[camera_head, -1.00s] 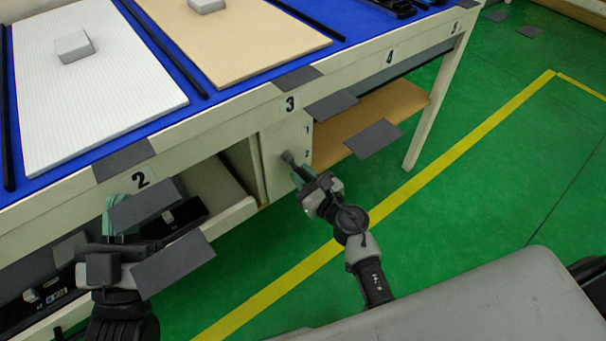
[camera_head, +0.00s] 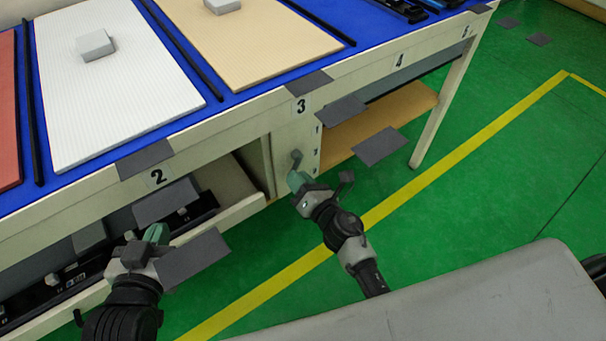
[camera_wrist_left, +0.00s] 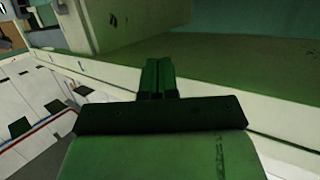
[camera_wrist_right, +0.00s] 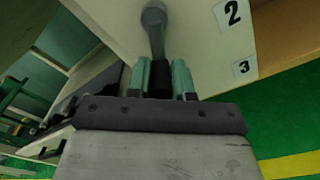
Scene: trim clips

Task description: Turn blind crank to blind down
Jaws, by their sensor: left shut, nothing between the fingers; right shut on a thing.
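The grey blind crank (camera_head: 296,157) is on the cream side panel below the number 3. In the right wrist view the crank arm (camera_wrist_right: 153,28) leads from the panel down to a dark handle (camera_wrist_right: 160,80) between the green fingers. My right gripper (camera_head: 297,181) is shut on this handle; it also shows in the right wrist view (camera_wrist_right: 161,78). My left gripper (camera_head: 157,234) is shut and empty, in front of the open bay under number 2. Its closed green fingers show in the left wrist view (camera_wrist_left: 159,78). I cannot make out the blind itself.
The blue-topped workbench (camera_head: 110,166) holds a white board (camera_head: 125,110), a tan board (camera_head: 255,50) and small grey blocks. Several flat grey plates show near its edge and my arms. A wooden shelf (camera_head: 395,120) lies right of the panel.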

